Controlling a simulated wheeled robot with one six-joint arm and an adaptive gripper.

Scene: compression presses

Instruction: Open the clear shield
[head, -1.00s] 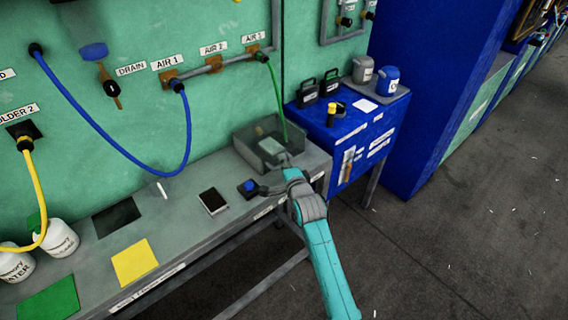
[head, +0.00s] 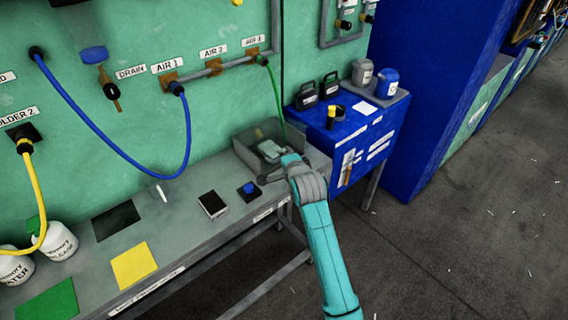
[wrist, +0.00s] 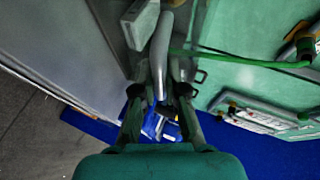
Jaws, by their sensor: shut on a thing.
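The clear shield (head: 246,146) is a see-through grey box-like cover at the back right end of the bench. A pale block (head: 271,148) shows within or behind it; the block also shows in the wrist view (wrist: 140,22). The contact itself is partly hidden by the fingers. How far the shield is open is hard to tell.
A blue button (head: 249,188) and a black-topped box (head: 212,205) stand on the bench to the left. A green hose (head: 275,95) hangs beside the shield. A blue cabinet (head: 335,135) with bottles stands to the right.

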